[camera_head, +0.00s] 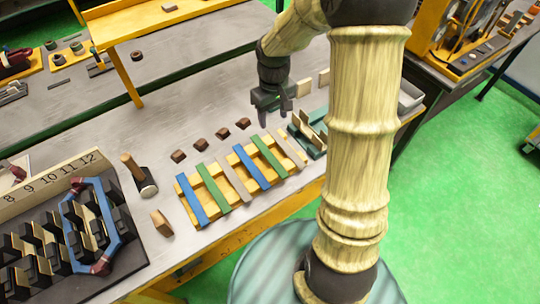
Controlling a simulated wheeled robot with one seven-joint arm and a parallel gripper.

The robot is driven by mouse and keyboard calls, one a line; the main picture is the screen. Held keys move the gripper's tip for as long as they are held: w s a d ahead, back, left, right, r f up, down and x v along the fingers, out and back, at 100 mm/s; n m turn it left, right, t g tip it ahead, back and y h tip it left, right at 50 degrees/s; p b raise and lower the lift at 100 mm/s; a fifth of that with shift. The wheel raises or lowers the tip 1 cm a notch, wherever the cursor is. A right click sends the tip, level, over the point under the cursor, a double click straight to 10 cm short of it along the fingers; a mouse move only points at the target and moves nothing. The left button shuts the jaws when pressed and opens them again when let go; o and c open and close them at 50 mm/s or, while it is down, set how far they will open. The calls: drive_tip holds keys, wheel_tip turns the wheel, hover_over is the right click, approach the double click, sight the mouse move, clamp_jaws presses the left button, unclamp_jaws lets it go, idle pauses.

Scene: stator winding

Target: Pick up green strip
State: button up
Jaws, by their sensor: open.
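Two green strips lie across a yellow slatted rack (224,187) on the workbench. One green strip (212,187) is in the left half of the rack, and the other green strip (269,157) is in the right half. Blue strips (250,167) and pale beige strips (236,182) lie beside them, roughly parallel. My gripper (274,115) is open and points down, behind the right end of the rack. It is apart from the strips, and nothing shows between its fingers. Its exact height above the bench is hard to tell.
Several brown blocks (200,145) lie behind the rack. A green holder with upright pale plates (308,137) stands at its right. A mallet (142,178), a wooden block (162,223) and a dark stator fixture (125,258) are at the left. Bare bench (205,105) lies behind the blocks.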

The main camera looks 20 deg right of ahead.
drive_tip(key=shift+a+f, duration=0.1)
drive_tip(key=shift+a, duration=0.05)
drive_tip(key=p, duration=0.2)
hover_over(271, 157)
drive_tip(key=f, duration=1.2)
drive_tip(key=shift+w+d, duration=0.3)
drive_tip(key=shift+w, duration=0.05)
drive_tip(key=shift+s, duration=0.1)
drive_tip(key=shift+a+f, duration=0.1)
drive_tip(key=shift+f, duration=0.05)
drive_tip(key=f, duration=0.1)
drive_tip(key=f+p, duration=0.1)
drive_tip(key=f, duration=0.1)
drive_tip(key=shift+s+a+f+p, duration=0.25)
drive_tip(key=shift+a+f+p, duration=0.05)
drive_tip(key=shift+a+f, duration=0.05)
drive_tip(key=shift+d+f, duration=0.1)
drive_tip(key=shift+f, duration=0.55)
